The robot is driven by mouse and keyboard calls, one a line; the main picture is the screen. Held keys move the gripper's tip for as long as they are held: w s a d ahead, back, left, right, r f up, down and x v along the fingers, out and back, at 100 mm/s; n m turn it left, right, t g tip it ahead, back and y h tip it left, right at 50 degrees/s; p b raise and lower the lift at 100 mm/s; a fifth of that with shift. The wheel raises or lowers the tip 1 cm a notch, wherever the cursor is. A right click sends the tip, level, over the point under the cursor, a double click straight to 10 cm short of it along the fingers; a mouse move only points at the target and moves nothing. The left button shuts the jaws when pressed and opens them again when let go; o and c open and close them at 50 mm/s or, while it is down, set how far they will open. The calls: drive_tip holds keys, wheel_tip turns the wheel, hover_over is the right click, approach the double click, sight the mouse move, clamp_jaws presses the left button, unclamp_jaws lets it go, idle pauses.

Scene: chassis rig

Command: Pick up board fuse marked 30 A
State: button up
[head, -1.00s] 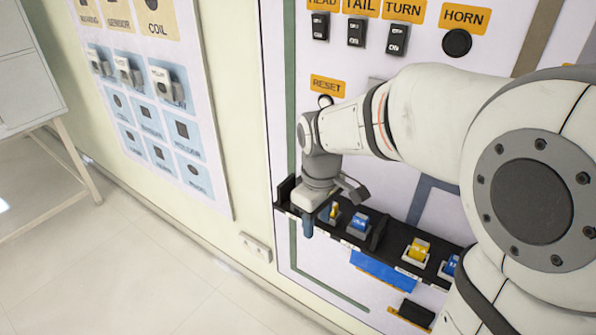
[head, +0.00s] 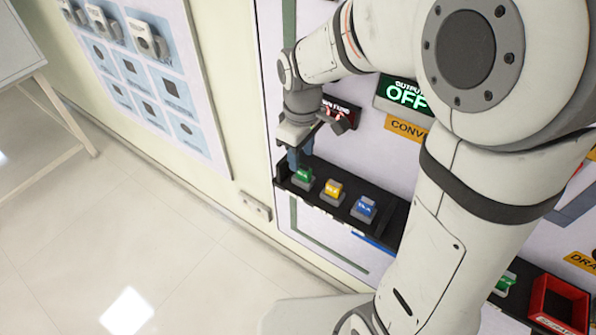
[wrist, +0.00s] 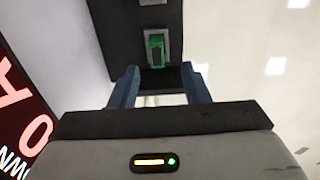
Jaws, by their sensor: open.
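A green fuse (head: 302,175) sits in a holder at the left end of a black shelf (head: 398,212) on the panel. Its marking is too small to read. A yellow fuse (head: 333,189) and a blue fuse (head: 364,207) sit to its right, each in its own holder. My gripper (head: 298,157) is open, just above the green fuse. In the wrist view, the green fuse (wrist: 156,48) shows upright in its grey holder, beyond the gap between the open fingers (wrist: 160,85). Nothing is between the fingers.
A lit display reading OFF (head: 406,96) and a red-lit display (head: 341,112) are on the panel close to my arm. A red bin (head: 558,303) and another green fuse (head: 505,284) are at the lower right.

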sight(304, 168)
drive_tip(key=f, duration=0.4)
drive_tip(key=shift+d+f, duration=0.25)
drive_tip(key=shift+d, duration=0.05)
drive_tip(key=shift+c, duration=0.2)
clamp_jaws()
